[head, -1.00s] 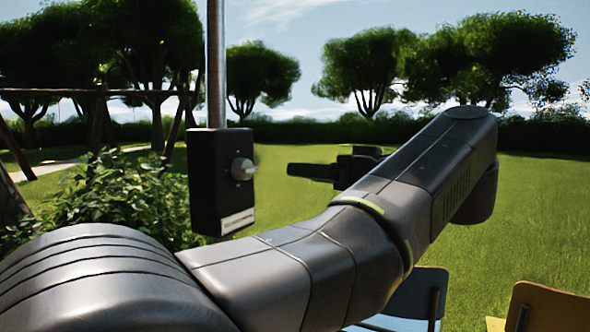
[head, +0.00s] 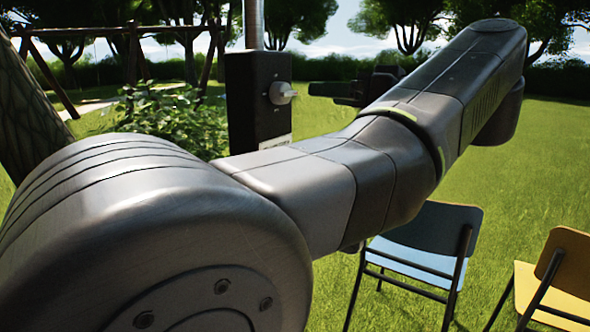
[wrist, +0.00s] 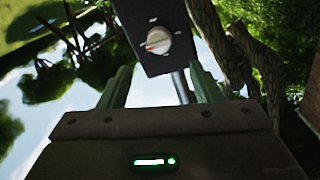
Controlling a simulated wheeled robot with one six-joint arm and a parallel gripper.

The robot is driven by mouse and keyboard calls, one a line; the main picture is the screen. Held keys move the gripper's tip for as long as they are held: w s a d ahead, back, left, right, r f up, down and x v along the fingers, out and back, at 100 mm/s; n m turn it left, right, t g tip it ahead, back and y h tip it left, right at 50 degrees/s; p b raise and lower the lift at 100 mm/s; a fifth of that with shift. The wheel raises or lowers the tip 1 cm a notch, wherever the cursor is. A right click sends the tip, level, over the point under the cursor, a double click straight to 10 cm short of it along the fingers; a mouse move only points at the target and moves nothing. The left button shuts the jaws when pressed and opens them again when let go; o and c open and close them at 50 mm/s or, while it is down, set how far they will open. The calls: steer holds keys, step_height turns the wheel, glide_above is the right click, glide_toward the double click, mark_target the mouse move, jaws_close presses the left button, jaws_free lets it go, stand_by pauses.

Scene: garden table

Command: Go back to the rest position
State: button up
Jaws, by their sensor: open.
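My gripper (head: 325,89) shows in the head view beyond my arm, to the right of a black box with a dial. In the wrist view its two greenish fingers (wrist: 160,88) stand apart with nothing between them. The black box (head: 243,105) is fixed to a metal pole and carries a round pale knob (head: 282,93). In the wrist view the box (wrist: 150,22) and its knob (wrist: 158,41) appear beyond the fingertips, apart from them. My arm hides part of the gripper's mount and the lower end of the box in the head view.
A blue chair (head: 425,230) and a yellow chair (head: 565,270) stand on the grass at lower right. A leafy bush (head: 170,120) and a tree trunk (head: 30,115) are at left. The metal pole (head: 254,25) rises above the box. Open lawn lies at right.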

steer(key=shift+b+x, duration=0.9)
steer(key=shift+x, duration=3.8)
steer(key=p, duration=0.3)
glide_toward(292, 91)
steer(key=b+x, duration=0.1)
steer(key=x, duration=0.3)
steer(key=b+x, duration=0.2)
steer(key=x, duration=0.3)
steer(key=shift+s+a+f, duration=0.1)
steer(key=shift+a+f, duration=0.05)
steer(key=shift+a, duration=0.35)
steer(key=shift+r+m+p, duration=0.3)
steer(key=shift+r+p, duration=0.05)
steer(key=shift+p, duration=0.35)
steer(key=m+p, duration=0.4)
steer(key=p, duration=0.2)
steer(key=shift+d+m+g+p, duration=0.1)
steer(key=shift+m+g+p, duration=0.2)
steer(key=shift+m+p, duration=0.1)
steer(key=m+p, duration=0.5)
steer(key=p, duration=0.2)
steer(key=shift+f, duration=0.1)
steer(key=shift+w+f+m+p, duration=0.15)
steer(key=shift+w+m+p, duration=0.05)
steer(key=shift+m+p, duration=0.25)
